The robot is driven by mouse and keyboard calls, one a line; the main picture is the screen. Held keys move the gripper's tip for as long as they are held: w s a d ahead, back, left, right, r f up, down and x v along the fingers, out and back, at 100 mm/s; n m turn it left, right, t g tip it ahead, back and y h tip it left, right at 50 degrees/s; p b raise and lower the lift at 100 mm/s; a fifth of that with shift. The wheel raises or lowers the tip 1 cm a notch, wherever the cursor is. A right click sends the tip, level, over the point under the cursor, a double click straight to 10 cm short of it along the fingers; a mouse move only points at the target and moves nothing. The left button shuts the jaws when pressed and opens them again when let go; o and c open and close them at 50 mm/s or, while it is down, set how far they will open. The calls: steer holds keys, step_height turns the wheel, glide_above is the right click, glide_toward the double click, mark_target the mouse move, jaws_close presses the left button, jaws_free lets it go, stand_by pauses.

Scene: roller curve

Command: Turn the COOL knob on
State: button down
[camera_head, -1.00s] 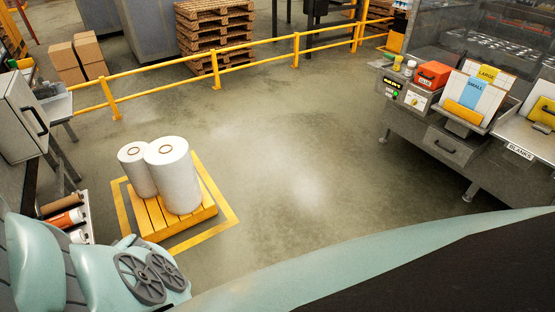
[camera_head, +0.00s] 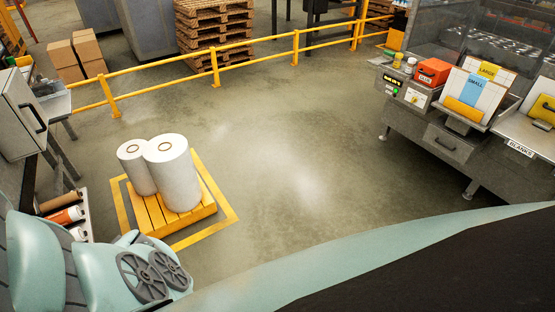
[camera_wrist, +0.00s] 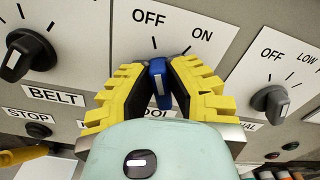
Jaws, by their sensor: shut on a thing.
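In the wrist view, the blue COOL knob (camera_wrist: 158,82) sits on a white plate with OFF and ON marks above it. Its white pointer line is close to upright, nearer the OFF tick than the ON tick. My gripper (camera_wrist: 157,75) has its yellow ribbed fingers closed on both sides of the knob. The label below the knob is mostly covered by my gripper; only its last letters show. My gripper and the knob are not seen in the head view.
A black BELT knob (camera_wrist: 28,55) is on the left, with a STOP button (camera_wrist: 38,130) below it. Another dark knob (camera_wrist: 270,100) with OFF and LOW marks is close on the right. In the head view, a pallet with white rolls (camera_head: 172,175) stands on open floor.

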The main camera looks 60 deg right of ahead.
steer(key=shift+f+b, duration=0.25)
steer(key=shift+b, duration=0.25)
steer(key=shift+w+d+f+m+b, duration=0.1)
steer(key=shift+m+b, duration=0.4)
steer(key=shift+b, duration=0.1)
steer(key=m+b, duration=0.2)
steer(key=b, duration=0.1)
steer(key=shift+w, duration=0.1)
steer(key=m+b, duration=0.1)
steer(key=m, duration=0.2)
steer(key=shift+w+r+m+b, duration=0.2)
steer(key=shift+r+m+b, duration=0.1)
steer(key=shift+b, duration=0.1)
steer(key=shift+d+m+b, duration=0.1)
steer(key=shift+m+b, duration=0.25)
steer(key=shift+m, duration=1.15)
steer(key=shift+w, duration=0.1)
steer(key=c, duration=0.9)
jaws_free()
steer(key=shift+c, duration=0.2)
